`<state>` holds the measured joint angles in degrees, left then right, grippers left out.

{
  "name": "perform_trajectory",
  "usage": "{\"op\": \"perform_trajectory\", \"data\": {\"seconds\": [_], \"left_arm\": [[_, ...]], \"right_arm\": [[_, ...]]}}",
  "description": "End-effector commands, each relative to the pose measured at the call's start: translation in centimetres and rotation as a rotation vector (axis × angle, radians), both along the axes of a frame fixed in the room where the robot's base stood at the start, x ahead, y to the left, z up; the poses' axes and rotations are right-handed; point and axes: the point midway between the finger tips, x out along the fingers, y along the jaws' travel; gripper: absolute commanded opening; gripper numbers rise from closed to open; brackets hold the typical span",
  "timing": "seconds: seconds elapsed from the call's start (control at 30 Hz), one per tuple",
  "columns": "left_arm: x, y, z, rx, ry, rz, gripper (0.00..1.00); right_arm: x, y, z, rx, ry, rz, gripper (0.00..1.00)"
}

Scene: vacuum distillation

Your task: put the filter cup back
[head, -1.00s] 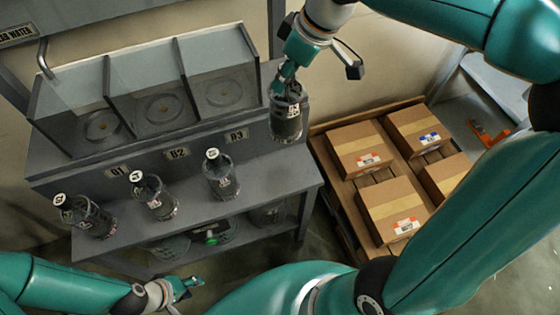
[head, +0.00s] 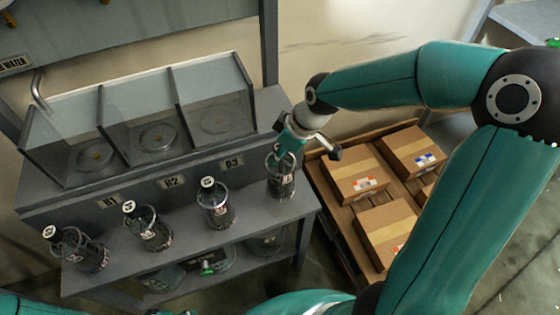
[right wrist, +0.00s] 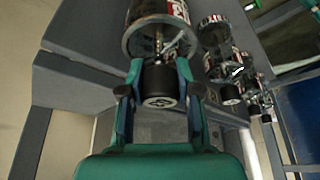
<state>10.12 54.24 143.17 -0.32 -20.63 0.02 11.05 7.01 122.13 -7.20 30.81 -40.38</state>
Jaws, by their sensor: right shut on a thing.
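In the right wrist view the fingers (right wrist: 160,85) close on both sides of the knob, with the cup (right wrist: 160,40) beyond. Three similar cups stand to its left: one (head: 216,208), another (head: 150,230) and the leftmost (head: 80,252). Only a sliver of my left gripper (head: 172,313) shows at the bottom edge.
Three clear-walled bays (head: 155,137) with round seats stand above labels B1, B2 and B3 (head: 230,162); no cups are in them. Cardboard boxes (head: 355,175) lie on a pallet at the right. More vessels sit on a level below the shelf. The bay in the middle is open-fronted.

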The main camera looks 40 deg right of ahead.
Motion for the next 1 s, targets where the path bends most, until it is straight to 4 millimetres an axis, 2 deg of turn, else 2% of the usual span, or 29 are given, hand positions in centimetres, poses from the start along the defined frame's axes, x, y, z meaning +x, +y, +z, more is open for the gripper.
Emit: {"op": "perform_trajectory", "data": {"seconds": [0.3, 0.67, 0.7, 0.83, 1.0], "left_arm": [[0.0, 0.0, -0.1, 0.000, 0.000, 0.000, 0.40], [0.0, 0.0, -0.3, 0.000, 0.000, 0.000, 0.40], [0.0, 0.0, -0.2, 0.000, 0.000, 0.000, 0.40], [0.0, 0.0, -0.2, 0.000, 0.000, 0.000, 0.40], [0.0, 0.0, -0.2, 0.000, 0.000, 0.000, 0.40]], "right_arm": [[0.0, 0.0, -3.7, 0.000, 0.000, -0.001, 0.00], [0.0, -0.1, -4.1, 0.000, -0.002, -0.002, 0.00], [-0.1, 0.0, -4.1, 0.000, 0.000, -0.001, 0.37], [-0.1, 0.0, -4.1, 0.000, 0.000, -0.001, 0.57], [-0.1, 0.0, -4.1, 0.000, 0.000, -0.001, 0.57]]}}
